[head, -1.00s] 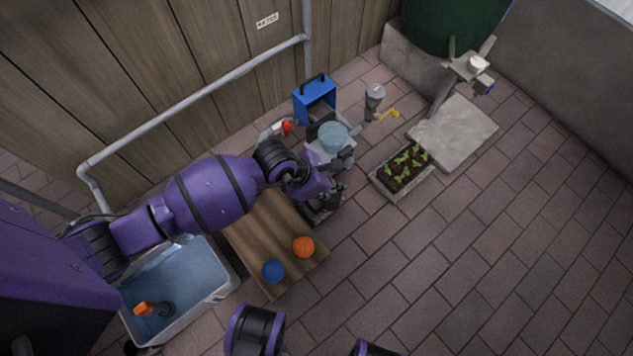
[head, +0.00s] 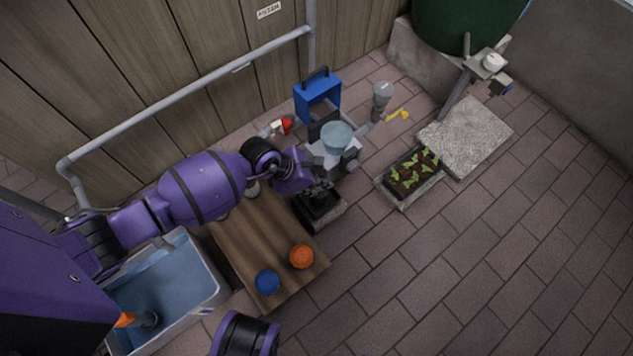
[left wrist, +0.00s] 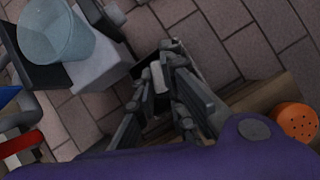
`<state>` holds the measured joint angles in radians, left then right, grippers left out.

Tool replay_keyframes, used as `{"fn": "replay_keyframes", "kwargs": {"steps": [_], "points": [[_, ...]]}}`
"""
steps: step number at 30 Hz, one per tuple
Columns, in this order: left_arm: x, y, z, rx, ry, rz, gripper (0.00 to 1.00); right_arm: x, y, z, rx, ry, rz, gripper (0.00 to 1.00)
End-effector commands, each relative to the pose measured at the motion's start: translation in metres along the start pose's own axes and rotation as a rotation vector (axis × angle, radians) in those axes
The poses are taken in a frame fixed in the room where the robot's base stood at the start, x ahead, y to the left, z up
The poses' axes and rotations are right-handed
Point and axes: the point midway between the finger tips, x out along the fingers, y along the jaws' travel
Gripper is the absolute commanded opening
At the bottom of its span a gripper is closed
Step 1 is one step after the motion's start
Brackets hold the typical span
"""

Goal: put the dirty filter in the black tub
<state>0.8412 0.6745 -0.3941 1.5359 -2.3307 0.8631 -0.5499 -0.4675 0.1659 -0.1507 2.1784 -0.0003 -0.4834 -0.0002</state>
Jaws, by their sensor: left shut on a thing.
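My left gripper (head: 320,193) reaches over the black tub (head: 333,220), which stands on the paving beside the far end of a wooden board. In the left wrist view its fingers (left wrist: 160,78) are closed around a small pale piece (left wrist: 158,77), which I take to be the dirty filter. Most of that piece is hidden by the fingers. The tub shows only in part behind the gripper, and its height below the fingers is hard to judge. My right gripper is out of view.
The wooden board (head: 262,243) carries an orange round piece (head: 301,256) and a blue one (head: 267,282). A grey unit with a light-blue bowl (head: 337,137) stands close behind the gripper. A water-filled bin (head: 205,306) is at left. Paving at right is clear beyond the planter (head: 404,199).

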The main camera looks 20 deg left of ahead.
Motion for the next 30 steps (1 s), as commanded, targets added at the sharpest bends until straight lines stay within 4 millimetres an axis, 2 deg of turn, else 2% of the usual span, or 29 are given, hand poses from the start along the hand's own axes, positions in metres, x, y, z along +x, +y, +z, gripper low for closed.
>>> {"fn": "replay_keyframes", "kwargs": {"steps": [5, 6, 10, 20, 23, 30], "points": [[0.002, 0.0, -0.001, 0.0, 0.0, 0.0, 0.0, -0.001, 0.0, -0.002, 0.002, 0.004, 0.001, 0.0], [0.002, 0.0, -0.001, 0.0, 0.0, 0.0, 0.13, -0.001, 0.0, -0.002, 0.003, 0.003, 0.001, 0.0], [0.001, 0.0, -0.001, 0.0, 0.0, 0.0, 0.29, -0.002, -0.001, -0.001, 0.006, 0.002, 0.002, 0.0], [-0.001, 0.0, 0.0, 0.0, 0.0, 0.0, 0.29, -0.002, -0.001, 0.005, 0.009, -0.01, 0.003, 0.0], [-0.01, 0.001, 0.0, 0.001, 0.001, 0.002, 0.29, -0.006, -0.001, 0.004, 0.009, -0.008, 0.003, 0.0], [-0.062, 0.002, 0.002, 0.002, 0.0, 0.005, 0.29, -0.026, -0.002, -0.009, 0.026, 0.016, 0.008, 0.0]]}}
